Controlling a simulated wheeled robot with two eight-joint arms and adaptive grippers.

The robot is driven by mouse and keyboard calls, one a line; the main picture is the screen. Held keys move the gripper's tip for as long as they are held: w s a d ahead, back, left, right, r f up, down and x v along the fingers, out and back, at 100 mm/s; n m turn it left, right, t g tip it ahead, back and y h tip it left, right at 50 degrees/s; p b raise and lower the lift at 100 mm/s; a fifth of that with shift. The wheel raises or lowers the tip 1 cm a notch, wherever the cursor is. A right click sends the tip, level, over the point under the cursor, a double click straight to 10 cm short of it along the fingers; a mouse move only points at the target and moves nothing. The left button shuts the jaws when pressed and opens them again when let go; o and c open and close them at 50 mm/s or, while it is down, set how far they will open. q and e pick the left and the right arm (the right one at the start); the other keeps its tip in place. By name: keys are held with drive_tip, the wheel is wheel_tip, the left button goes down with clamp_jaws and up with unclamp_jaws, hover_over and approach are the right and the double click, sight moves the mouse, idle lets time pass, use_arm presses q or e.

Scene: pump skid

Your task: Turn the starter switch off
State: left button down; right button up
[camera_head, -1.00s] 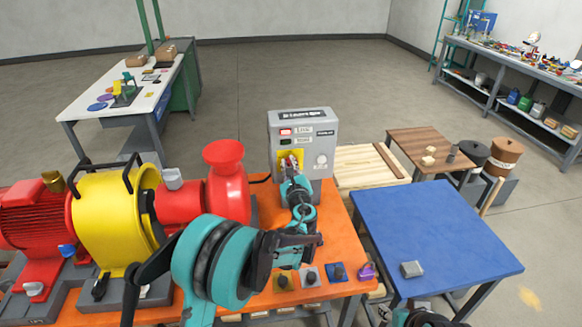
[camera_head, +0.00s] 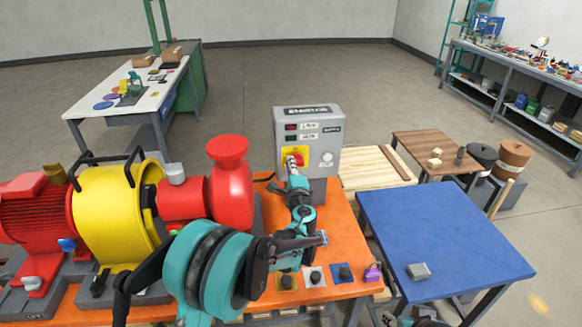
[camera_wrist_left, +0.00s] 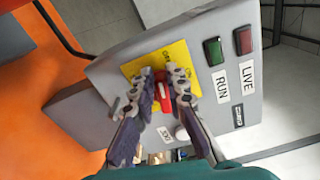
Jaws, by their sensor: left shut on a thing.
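The starter box (camera_head: 330,150) is a grey upright cabinet at the back of the orange bench. Its red switch handle (camera_head: 301,159) sits on a yellow plate (camera_head: 291,151), and the handle also shows in the left wrist view (camera_wrist_left: 165,97). My left gripper (camera_head: 293,168) is at the box front, its two fingers on either side of the handle and shut on it. The fingers partly hide the handle and plate lettering. The LIVE lamp (camera_wrist_left: 243,40) and RUN lamp (camera_wrist_left: 213,52) both look dark. A teal and black part of my right arm shows at the bottom edge; its fingers cannot be made out.
A red motor (camera_head: 38,215), a yellow guard (camera_head: 105,220) and a red pump (camera_head: 230,190) stand left of the box. A blue table (camera_head: 440,225) stands right, mostly clear, with a grey block (camera_head: 418,271).

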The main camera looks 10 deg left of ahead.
use_arm(q)
drive_tip(key=shift+f+n, duration=0.3)
drive_tip(key=shift+n, duration=0.8)
drive_tip(key=c, duration=1.5)
unclamp_jaws()
drive_tip(key=shift+c, duration=0.2)
drive_tip(key=v, duration=1.2)
